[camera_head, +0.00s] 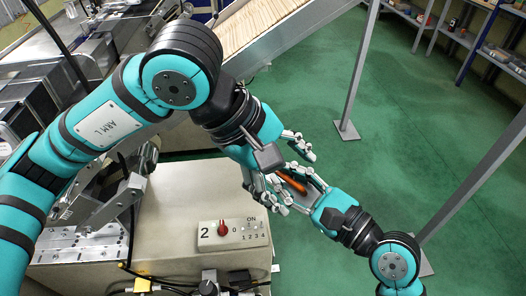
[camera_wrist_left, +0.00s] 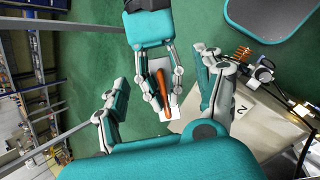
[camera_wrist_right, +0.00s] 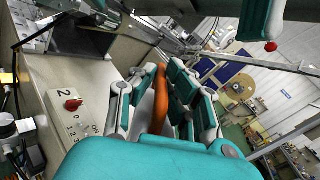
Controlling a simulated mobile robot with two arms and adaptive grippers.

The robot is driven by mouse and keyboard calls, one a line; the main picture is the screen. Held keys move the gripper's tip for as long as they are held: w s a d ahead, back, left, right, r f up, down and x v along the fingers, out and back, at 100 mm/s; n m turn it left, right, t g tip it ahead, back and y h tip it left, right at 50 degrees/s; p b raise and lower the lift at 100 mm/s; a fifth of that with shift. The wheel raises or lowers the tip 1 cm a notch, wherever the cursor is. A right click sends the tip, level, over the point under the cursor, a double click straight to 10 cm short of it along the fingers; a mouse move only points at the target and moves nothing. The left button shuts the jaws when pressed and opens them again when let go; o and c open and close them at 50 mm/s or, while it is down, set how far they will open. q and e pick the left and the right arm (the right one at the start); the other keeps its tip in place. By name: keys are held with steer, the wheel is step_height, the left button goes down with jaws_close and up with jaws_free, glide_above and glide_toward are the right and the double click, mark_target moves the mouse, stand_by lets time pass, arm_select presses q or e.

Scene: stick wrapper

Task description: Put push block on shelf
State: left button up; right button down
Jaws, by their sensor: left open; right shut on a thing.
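The push block, a pale block with an orange-brown handle (camera_head: 291,183), is held by my right gripper (camera_head: 300,188) in the air beside the machine's corner. In the left wrist view the orange handle (camera_wrist_left: 162,92) lies between the right fingers, with a white part under it. In the right wrist view the handle (camera_wrist_right: 161,105) stands between the fingers. My left gripper (camera_head: 293,172) is open, its fingers spread on either side of the right gripper and block, without a visible grip. A shelf (camera_head: 455,38) with several items stands at the far upper right in the head view.
A beige machine (camera_head: 180,225) with a red knob (camera_head: 222,229) stands below the arms. A metal post (camera_head: 359,80) and another post (camera_head: 475,185) rise from the green floor (camera_head: 310,85). A sloped conveyor (camera_head: 262,25) is behind.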

mark_target(285, 176)
arm_select(q)
steer(key=w+a+t+y, duration=0.2)
steer(key=w+a+t, duration=0.1)
steer(key=w, duration=0.2)
arm_select(e)
steer(key=shift+r, duration=0.1)
arm_select(q)
steer(key=x, duration=1.2)
steer(key=shift+s+a+f, duration=0.1)
steer(key=shift+a+f, duration=0.05)
steer(key=shift+a, duration=0.05)
jaws_close()
arm_select(e)
steer(key=c, duration=1.3)
jaws_free()
steer(key=shift+s+a, duration=0.1)
